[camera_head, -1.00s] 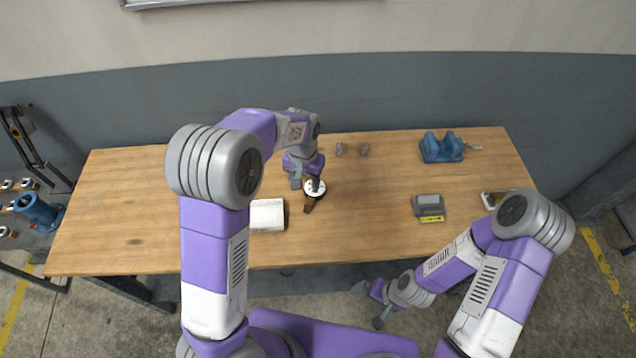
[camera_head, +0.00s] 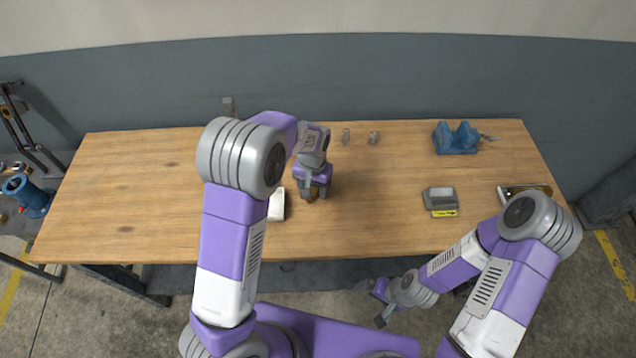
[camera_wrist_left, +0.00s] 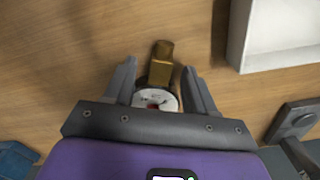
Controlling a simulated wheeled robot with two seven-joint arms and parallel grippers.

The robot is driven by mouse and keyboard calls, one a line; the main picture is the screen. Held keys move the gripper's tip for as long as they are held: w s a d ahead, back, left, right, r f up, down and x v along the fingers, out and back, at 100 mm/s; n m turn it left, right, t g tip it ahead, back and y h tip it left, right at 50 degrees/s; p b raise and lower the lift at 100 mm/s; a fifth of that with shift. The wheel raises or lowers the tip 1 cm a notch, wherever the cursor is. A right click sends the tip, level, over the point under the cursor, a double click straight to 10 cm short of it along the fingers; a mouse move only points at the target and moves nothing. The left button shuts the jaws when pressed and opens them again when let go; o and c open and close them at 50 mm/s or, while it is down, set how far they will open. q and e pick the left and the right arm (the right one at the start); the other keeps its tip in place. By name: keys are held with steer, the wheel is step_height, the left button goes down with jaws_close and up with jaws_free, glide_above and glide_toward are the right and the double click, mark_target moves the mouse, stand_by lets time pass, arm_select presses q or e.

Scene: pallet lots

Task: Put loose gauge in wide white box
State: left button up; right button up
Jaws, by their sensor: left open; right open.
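The loose gauge (camera_wrist_left: 155,98) has a round white dial and a brass stem; it lies on the wooden table. In the head view only its brass part (camera_head: 311,198) shows under my left gripper (camera_head: 313,188). In the left wrist view my left gripper (camera_wrist_left: 158,88) is open, with one finger on each side of the gauge. The wide white box (camera_head: 277,207) stands just left of the gauge, partly hidden by my left arm; its corner (camera_wrist_left: 237,45) shows in the left wrist view. My right gripper (camera_head: 370,304) is open and empty, off the table's front edge.
A blue cradle (camera_head: 456,146) stands at the back right. A grey device with a yellow label (camera_head: 441,202) lies right of centre. Small grey pieces (camera_head: 346,136) stand near the back edge. The table's left half (camera_head: 130,195) is clear.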

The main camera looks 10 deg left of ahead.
arm_select(q)
steer(key=shift+f, duration=0.45)
steer(key=shift+r, duration=0.1)
jaws_close()
